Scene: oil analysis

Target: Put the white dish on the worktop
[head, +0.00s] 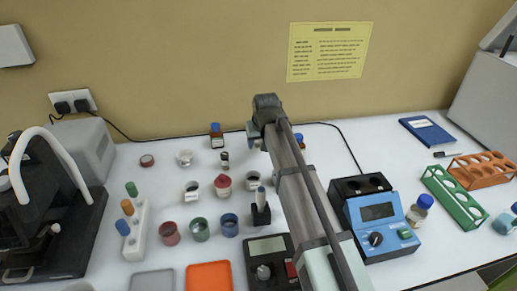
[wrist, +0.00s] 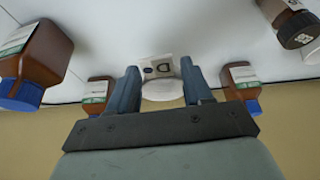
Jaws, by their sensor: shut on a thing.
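My gripper (wrist: 162,84) is shut on a small white dish (wrist: 163,90), which shows between the two blue-grey fingers in the wrist view. A pale label with a dark mark shows beside the dish. In the head view my arm hides most of my gripper and the dish; one blue-grey finger (head: 253,131) shows left of the arm, toward the back of the white worktop (head: 130,180). I cannot tell whether the dish touches the worktop.
Brown bottles with blue caps (wrist: 28,62) (wrist: 240,85) stand around my gripper. Small jars, including a white one (head: 184,157), and coloured cups (head: 200,229) stand left of my arm. A blue meter (head: 378,222) and tube racks (head: 454,197) stand right. Bare worktop shows at back right.

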